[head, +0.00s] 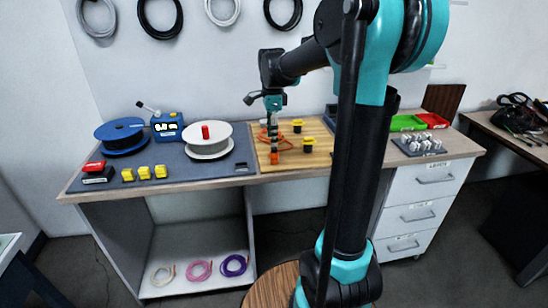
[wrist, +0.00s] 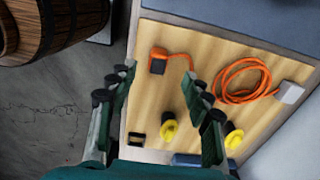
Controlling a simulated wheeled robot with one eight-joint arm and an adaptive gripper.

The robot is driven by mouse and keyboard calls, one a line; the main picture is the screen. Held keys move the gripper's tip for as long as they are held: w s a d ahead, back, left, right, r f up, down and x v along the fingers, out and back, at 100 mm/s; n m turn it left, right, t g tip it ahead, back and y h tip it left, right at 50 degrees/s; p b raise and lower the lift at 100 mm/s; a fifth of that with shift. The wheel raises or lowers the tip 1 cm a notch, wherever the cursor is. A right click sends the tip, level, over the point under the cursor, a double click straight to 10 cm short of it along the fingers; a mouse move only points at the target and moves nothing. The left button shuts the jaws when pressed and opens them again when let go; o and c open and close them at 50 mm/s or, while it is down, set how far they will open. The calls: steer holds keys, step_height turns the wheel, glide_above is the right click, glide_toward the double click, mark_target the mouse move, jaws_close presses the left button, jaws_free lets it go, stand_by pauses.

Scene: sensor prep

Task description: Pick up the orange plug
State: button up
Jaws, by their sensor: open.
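The orange plug (wrist: 158,61) lies on the light wooden board (wrist: 178,35), near its edge in the wrist view. It has a dark face, and an orange cable (wrist: 242,80) runs from it into a loose coil. In the head view the plug (head: 275,158) shows low at the front of the board, below my gripper (head: 273,142). My gripper (wrist: 160,82) is open in the wrist view. Its fingers stand apart, with the plug just beyond their tips and roughly between them. Nothing is held. I cannot tell the height of the fingertips above the board.
Two black-and-yellow parts (wrist: 168,130) (wrist: 233,136) stand on the board, with a small black frame (wrist: 137,139) beside them. A white block (wrist: 290,92) sits at the coil's end. A white spool (head: 207,141) stands left of the board. A barrel (wrist: 52,28) stands off the bench.

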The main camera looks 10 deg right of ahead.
mark_target(274, 154)
steer(key=shift+s+d+f, duration=0.1)
steer(key=shift+d+f, duration=0.05)
steer(key=shift+f, duration=1.95)
steer(key=shift+d+f, duration=0.15)
steer(key=shift+f, duration=1.9)
jaws_close()
